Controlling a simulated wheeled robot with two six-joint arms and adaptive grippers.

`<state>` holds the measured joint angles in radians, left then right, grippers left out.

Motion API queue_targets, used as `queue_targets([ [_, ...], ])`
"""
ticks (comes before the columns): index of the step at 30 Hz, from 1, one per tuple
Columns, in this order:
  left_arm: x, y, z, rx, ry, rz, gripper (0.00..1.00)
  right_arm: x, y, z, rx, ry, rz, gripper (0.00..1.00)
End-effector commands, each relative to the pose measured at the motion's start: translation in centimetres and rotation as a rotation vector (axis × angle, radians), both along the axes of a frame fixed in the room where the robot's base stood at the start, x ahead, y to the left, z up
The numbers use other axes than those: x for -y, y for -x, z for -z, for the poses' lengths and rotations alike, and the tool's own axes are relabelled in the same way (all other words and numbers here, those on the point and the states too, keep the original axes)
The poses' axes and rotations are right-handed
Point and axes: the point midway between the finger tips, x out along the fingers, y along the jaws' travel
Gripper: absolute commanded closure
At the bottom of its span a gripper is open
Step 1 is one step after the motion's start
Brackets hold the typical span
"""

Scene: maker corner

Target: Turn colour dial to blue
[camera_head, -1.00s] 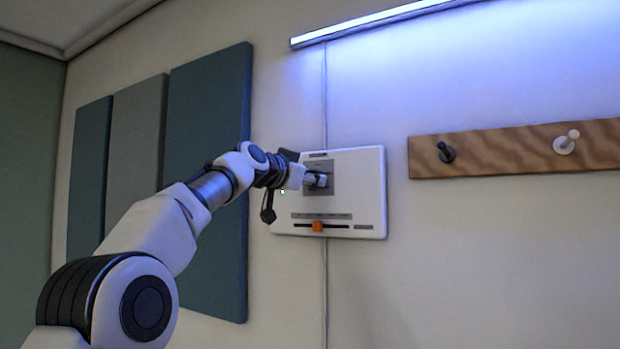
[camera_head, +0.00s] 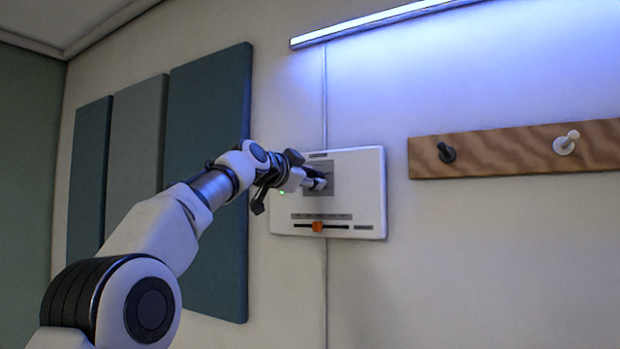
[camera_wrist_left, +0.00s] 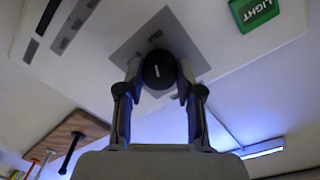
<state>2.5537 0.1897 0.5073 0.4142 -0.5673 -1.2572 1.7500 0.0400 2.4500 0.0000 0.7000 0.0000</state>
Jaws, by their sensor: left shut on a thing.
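The white control panel (camera_head: 358,190) is mounted on the wall, with a grey square plate (camera_head: 320,190) in its upper part. My left gripper (camera_head: 318,183) is at that plate and hides most of the dial in the head view. In the left wrist view the round black dial (camera_wrist_left: 158,70) with a white pointer mark sits between the fingers of my left gripper (camera_wrist_left: 160,80), which is shut on it. The light strip (camera_head: 390,22) above glows blue-violet; it also shows in the left wrist view (camera_wrist_left: 262,149). My right gripper is not in view.
An orange slider (camera_head: 317,227) sits in a dark slot low on the panel. A green LIGHT label (camera_wrist_left: 255,10) shows in the wrist view. A wooden peg rail (camera_head: 500,152) is at the right. Teal wall panels (camera_head: 208,260) are at the left.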

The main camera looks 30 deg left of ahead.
Motion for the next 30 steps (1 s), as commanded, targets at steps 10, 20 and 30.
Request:
queue_targets([
  [10, -0.1, 0.1, -0.3, 0.005, 0.002, -0.002, 0.39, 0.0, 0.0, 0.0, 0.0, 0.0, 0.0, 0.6],
  [20, -0.2, 0.9, -0.3, 0.002, 0.004, 0.0, 0.39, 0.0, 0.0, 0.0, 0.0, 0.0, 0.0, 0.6],
  [30, -0.8, 6.1, -0.4, 0.005, 0.004, -0.001, 0.39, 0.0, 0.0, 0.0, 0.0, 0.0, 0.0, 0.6],
])
